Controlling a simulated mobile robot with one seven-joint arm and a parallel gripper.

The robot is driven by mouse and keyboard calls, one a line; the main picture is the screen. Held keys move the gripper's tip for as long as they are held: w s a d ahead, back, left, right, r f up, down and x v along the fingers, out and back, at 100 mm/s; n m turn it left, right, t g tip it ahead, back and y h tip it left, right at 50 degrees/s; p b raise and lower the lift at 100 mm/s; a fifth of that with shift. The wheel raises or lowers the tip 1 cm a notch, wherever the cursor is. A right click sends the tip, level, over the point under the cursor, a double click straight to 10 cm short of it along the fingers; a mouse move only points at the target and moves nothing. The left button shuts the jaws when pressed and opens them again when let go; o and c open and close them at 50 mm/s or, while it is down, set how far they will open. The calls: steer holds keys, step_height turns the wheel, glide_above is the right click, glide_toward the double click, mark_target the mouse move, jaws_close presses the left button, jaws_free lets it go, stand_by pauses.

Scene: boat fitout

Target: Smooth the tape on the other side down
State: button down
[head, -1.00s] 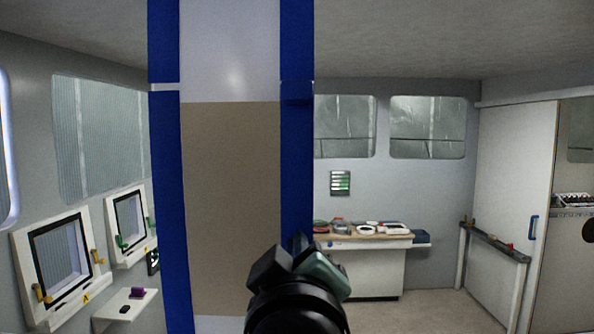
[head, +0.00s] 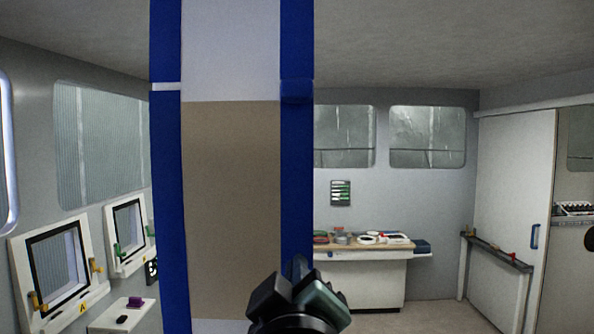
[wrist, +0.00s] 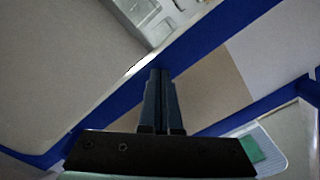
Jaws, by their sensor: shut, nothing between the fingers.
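A tall panel (head: 230,200), white at the top with a beige area below, stands close in front of me in the head view. Blue tape (head: 170,210) runs down its left edge, with a small white gap near the top. Another blue tape (head: 297,180) runs down its right edge, with a small raised bit near the top. My gripper (head: 298,268) is at the lower part of the right tape. In the wrist view my shut, empty gripper (wrist: 160,75) points at a blue tape strip (wrist: 200,50); I cannot tell whether the tips touch it.
A workbench (head: 360,270) with several small items stands behind on the right. A rail (head: 497,252) and a sliding door (head: 515,190) are further right. Framed window units (head: 55,270) and a small shelf (head: 122,316) are on the left wall.

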steer(key=shift+f, duration=0.25)
steer(key=shift+w+f+b, duration=0.1)
steer(key=shift+f+b, duration=1.05)
steer(key=shift+f, duration=0.45)
steer(key=shift+f+b, duration=1.15)
steer(key=shift+f, duration=0.5)
steer(key=shift+f+b, duration=0.3)
steer(key=shift+f, duration=0.1)
steer(key=shift+s, duration=0.25)
steer(key=shift+f, duration=0.15)
